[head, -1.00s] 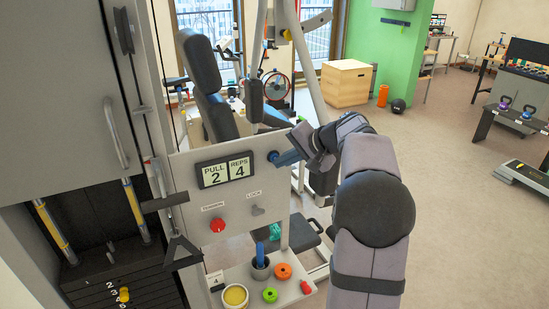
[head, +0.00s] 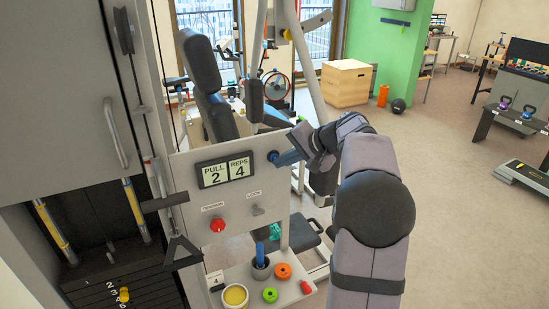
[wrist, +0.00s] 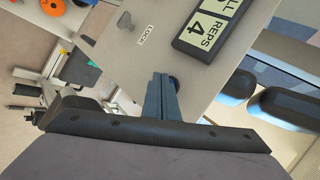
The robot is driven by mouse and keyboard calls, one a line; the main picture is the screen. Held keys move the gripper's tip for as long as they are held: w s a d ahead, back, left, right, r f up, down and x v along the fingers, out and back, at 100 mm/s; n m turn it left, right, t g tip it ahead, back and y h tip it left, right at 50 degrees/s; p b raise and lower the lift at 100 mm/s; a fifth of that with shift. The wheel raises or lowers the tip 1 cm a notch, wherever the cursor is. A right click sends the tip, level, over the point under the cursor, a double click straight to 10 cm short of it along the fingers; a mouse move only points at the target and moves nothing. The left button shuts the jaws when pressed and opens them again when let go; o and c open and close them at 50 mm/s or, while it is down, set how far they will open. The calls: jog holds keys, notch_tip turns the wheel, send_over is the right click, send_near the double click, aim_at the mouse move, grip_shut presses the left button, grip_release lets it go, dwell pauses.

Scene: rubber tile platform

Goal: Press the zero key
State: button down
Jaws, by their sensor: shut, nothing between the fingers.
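A grey panel (head: 240,198) carries a display (head: 227,171) reading PULL 2 and REPS 4. The display is partly cut off in the wrist view (wrist: 205,32). A small dark round key (head: 272,156) sits on the panel right of the display. It shows beside my fingertips in the wrist view (wrist: 175,84). No zero label is readable on or near it. My gripper (head: 281,159) is shut and empty, its blue-grey fingers pointing at the panel at this key. In the wrist view, the fingertips (wrist: 160,77) overlap the key's edge; I cannot tell if they touch it.
Below the display are a red TENSION knob (head: 218,225) and a grey LOCK knob (head: 258,210). A shelf (head: 250,280) underneath holds a yellow-filled cup, a blue-handled item in a pot, and green, orange and red pieces. A weight stack stands left.

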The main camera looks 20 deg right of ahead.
jog(key=shift+w, duration=0.1)
dwell(0.3)
jog(key=shift+w, duration=0.3)
jog(key=shift+s, duration=0.4)
dwell(0.6)
jog(key=shift+s+b, duration=2.1)
jog(key=shift+s, duration=0.85)
